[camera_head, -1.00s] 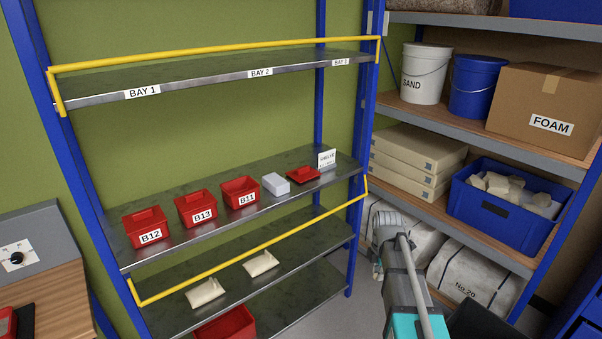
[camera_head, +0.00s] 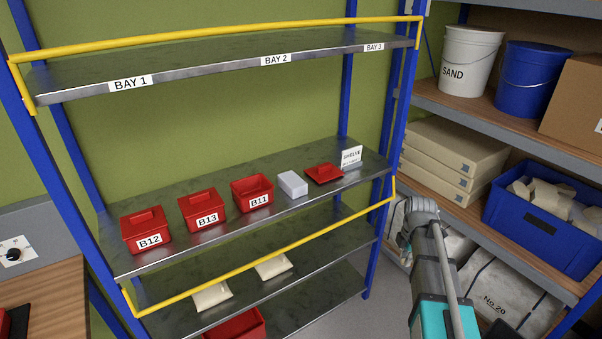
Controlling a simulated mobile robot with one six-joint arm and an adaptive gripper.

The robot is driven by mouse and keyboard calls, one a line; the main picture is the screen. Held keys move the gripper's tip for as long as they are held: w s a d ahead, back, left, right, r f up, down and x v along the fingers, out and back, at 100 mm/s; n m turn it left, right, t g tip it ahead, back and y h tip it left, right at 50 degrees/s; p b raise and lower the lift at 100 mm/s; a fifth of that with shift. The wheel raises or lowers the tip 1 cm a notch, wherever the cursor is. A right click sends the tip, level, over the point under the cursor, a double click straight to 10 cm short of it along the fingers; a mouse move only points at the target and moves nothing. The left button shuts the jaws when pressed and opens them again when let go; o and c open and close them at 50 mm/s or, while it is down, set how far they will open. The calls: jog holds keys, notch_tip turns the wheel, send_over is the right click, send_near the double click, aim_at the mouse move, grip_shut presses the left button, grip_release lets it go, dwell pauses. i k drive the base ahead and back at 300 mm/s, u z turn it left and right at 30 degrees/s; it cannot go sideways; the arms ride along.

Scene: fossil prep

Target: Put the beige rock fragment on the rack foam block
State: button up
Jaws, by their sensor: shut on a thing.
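The rack foam block (camera_head: 292,184) is a small pale grey block on the middle shelf, between the open red bin B11 (camera_head: 252,191) and a flat red lid or tray (camera_head: 323,173). Its top is bare. My arm rises at the lower right, in front of the white sacks, and my gripper is not visible. I see no beige rock fragment held in view. Several beige rocks (camera_head: 545,195) lie in the blue crate at the right; I cannot tell whether the task's fragment is among them.
Red bins B12 (camera_head: 146,230) and B13 (camera_head: 202,210) stand left on the middle shelf (camera_head: 185,250). A yellow rail (camera_head: 270,255) crosses below its front. The upper shelf (camera_head: 220,72) is empty. A small sign (camera_head: 351,157) stands at the right end.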

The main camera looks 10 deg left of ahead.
aim_at(292, 176)
jog(key=u, duration=0.3)
jog(key=i, duration=0.75)
jog(key=u, duration=0.65)
